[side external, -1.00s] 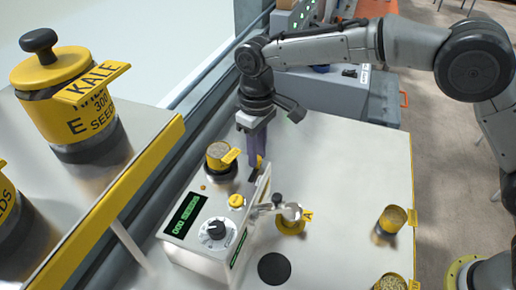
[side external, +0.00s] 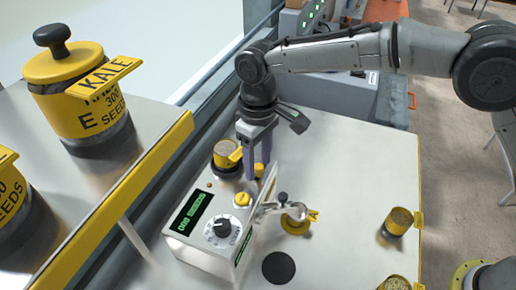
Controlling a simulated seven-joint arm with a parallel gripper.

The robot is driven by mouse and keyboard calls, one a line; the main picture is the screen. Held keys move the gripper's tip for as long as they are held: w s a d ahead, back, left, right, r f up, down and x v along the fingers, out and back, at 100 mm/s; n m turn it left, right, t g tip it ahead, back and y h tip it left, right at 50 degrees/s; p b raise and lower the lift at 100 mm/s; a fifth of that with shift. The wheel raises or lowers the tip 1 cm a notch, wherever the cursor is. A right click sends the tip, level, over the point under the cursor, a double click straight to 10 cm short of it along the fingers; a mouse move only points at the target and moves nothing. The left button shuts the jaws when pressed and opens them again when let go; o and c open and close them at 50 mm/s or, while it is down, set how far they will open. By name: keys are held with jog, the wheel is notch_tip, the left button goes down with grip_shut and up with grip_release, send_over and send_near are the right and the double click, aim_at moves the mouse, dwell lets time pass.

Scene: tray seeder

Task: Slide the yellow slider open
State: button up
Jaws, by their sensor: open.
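The yellow slider (side external: 259,170) is a small yellow piece at the back of the white seeder machine (side external: 197,244), beside a yellow-banded seed jar (side external: 227,154). My gripper (side external: 258,170) points down over it, with two purple fingers apart. The slider shows between the fingertips, low down. I cannot tell whether the fingers touch it. The slider's track is mostly hidden behind the fingers and the machine's upright clear panel.
The machine's front has a green display (side external: 191,213), a black dial (side external: 222,228) and a yellow button (side external: 242,199). A metal spout stands over a yellow-rimmed cup (side external: 295,220). A seed jar (side external: 397,222) stands at right. The white table (side external: 350,170) is clear behind.

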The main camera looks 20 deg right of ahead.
aim_at(258, 168)
notch_tip(258, 168, up, 14)
dwell(0.5)
jog(key=shift+f, duration=0.15)
